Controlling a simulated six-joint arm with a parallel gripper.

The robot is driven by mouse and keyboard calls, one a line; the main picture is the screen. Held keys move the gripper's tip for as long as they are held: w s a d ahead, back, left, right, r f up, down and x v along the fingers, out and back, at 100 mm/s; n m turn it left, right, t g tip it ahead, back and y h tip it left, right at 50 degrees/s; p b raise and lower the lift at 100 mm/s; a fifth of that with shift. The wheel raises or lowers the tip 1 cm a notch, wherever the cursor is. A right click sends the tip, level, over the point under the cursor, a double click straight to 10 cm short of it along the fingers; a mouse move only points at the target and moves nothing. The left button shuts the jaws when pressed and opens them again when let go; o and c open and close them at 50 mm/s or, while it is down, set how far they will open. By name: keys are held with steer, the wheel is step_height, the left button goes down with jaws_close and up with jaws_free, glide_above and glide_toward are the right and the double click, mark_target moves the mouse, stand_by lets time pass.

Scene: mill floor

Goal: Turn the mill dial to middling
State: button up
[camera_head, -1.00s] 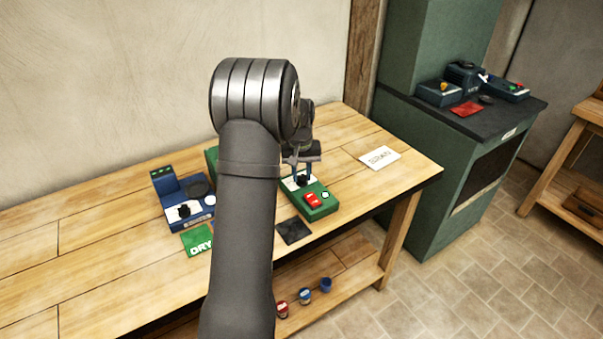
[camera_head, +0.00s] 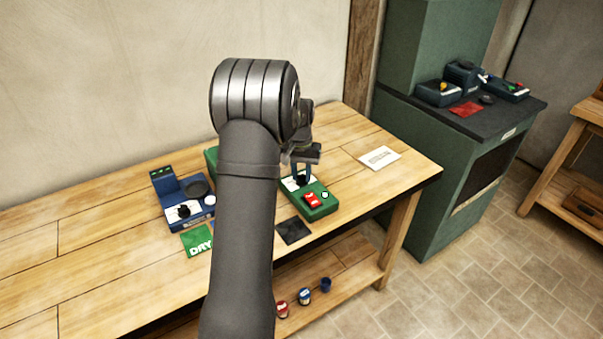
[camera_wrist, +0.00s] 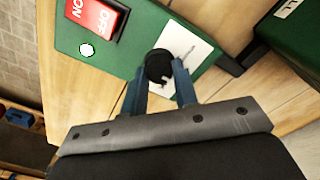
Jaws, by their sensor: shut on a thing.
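The mill is a green unit (camera_head: 318,212) on the bench. It carries a red ON/OFF switch (camera_head: 312,201), a round white light (camera_head: 325,195) and a black dial on a white plate. In the wrist view the dial (camera_wrist: 158,65) stands between the two blue fingers of my gripper (camera_wrist: 163,82), which is shut on it. The white plate (camera_wrist: 190,45) shows beside the dial, with thin marks too small to read. Which setting the dial points at cannot be told. In the head view my gripper (camera_head: 302,176) is over the dial, partly behind my arm.
A blue scale-like unit (camera_head: 185,200) with its own black knob stands left of my arm. A green DRY card (camera_head: 197,240), a dark square (camera_head: 293,230) and a white card (camera_head: 380,157) lie on the bench. Small cups (camera_head: 304,297) sit on the lower shelf.

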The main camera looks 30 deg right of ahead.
mark_target(300, 176)
steer(key=o, duration=1)
step_height(300, 176, up, 17)
steer(key=shift+w+a+r, duration=0.15)
steer(key=shift+a+r, duration=0.05)
steer(key=f, duration=1.7)
steer(key=shift+d+f, duration=0.2)
steer(key=shift+r, duration=0.1)
